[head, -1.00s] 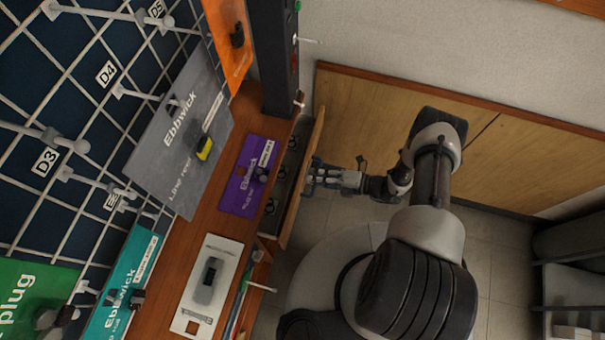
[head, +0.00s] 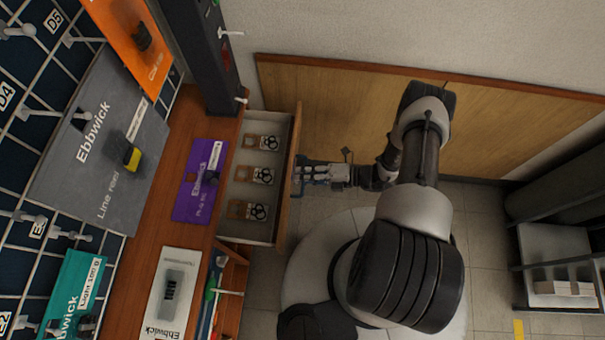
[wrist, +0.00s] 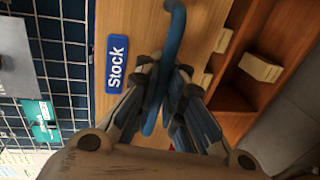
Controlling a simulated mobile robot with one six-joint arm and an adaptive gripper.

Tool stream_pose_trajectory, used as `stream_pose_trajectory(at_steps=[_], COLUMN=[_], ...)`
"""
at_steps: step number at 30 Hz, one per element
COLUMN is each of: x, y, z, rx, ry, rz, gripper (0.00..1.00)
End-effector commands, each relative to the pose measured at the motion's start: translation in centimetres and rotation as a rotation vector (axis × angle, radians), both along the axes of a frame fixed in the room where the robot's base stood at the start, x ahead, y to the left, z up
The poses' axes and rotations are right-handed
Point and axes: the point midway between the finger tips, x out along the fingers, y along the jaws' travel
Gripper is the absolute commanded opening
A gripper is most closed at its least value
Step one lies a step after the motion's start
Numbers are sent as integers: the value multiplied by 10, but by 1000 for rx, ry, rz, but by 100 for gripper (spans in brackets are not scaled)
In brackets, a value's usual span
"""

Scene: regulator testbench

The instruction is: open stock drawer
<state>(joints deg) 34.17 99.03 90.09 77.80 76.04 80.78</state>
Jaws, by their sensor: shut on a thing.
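The stock drawer (head: 283,190) is pulled out from under the wooden counter, and its inside shows in the head view. Several small cards with dark round parts (head: 257,175) lie in a row in it. In the wrist view the drawer front carries a blue "Stock" label (wrist: 117,64) and a blue bar handle (wrist: 170,60). My gripper (head: 300,174) is at the drawer front in the head view. In the wrist view my gripper (wrist: 166,100) is shut on the handle, with its fingers on either side of it.
The counter (head: 165,190) holds a purple card (head: 200,180) and a white packet (head: 170,295). A dark post (head: 205,60) stands at its far end. A pegboard with hanging packs (head: 100,150) is at left. An open shelf (wrist: 255,90) lies beside the drawer. Floor behind my base is clear.

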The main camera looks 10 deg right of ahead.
Motion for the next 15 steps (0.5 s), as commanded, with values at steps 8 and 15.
stream_pose_trajectory(at_steps=[8,15], x=[2,1], y=[-1,-1], z=[2,1], rx=[3,2], ry=[-4,-2], rz=[-3,-2], gripper=[17,17])
